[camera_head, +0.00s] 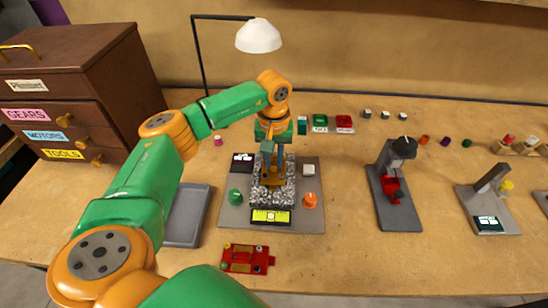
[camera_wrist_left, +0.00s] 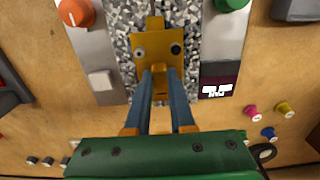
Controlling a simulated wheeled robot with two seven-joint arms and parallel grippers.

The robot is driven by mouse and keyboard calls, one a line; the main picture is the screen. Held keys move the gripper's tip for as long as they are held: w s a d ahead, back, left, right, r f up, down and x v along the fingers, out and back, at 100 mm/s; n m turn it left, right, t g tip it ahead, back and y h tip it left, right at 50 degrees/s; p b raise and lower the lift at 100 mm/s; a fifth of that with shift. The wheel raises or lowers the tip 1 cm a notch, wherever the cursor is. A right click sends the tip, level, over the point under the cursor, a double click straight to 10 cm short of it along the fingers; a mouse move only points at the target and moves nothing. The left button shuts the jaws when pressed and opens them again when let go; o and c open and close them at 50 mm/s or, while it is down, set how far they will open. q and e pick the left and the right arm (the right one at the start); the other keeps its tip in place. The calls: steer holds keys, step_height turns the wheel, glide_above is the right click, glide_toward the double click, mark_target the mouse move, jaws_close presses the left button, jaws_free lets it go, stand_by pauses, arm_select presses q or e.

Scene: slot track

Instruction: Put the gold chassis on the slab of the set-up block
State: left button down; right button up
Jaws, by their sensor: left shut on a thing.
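The gold chassis (camera_head: 273,180) is in my left gripper (camera_head: 270,155), over the speckled grey slab (camera_head: 289,188) of the set-up block. In the left wrist view, the blue fingers of my left gripper (camera_wrist_left: 163,75) are shut on the near end of the chassis (camera_wrist_left: 160,44). The slab (camera_wrist_left: 116,45) shows on both sides of the chassis there. The chassis lies roughly along the slab; I cannot tell whether it touches it. My right gripper is not in view.
The set-up block's grey base (camera_head: 230,215) carries a green knob (camera_head: 235,196), an orange knob (camera_head: 310,200) and a yellow scale (camera_head: 270,216). A red fixture (camera_head: 245,258) lies in front, a grey tray (camera_head: 185,215) left. A grey stand (camera_head: 393,190) is to the right. A lamp (camera_head: 258,37) stands behind.

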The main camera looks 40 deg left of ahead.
mark_target(274, 163)
arm_select(q)
steer(key=shift+f, duration=0.1)
steer(key=c, duration=0.8)
jaws_free()
steer(key=shift+o, duration=0.2)
steer(key=shift+r, duration=0.25)
step_height(274, 163, up, 12)
steer(key=shift+b, duration=0.45)
steer(key=shift+f, duration=0.1)
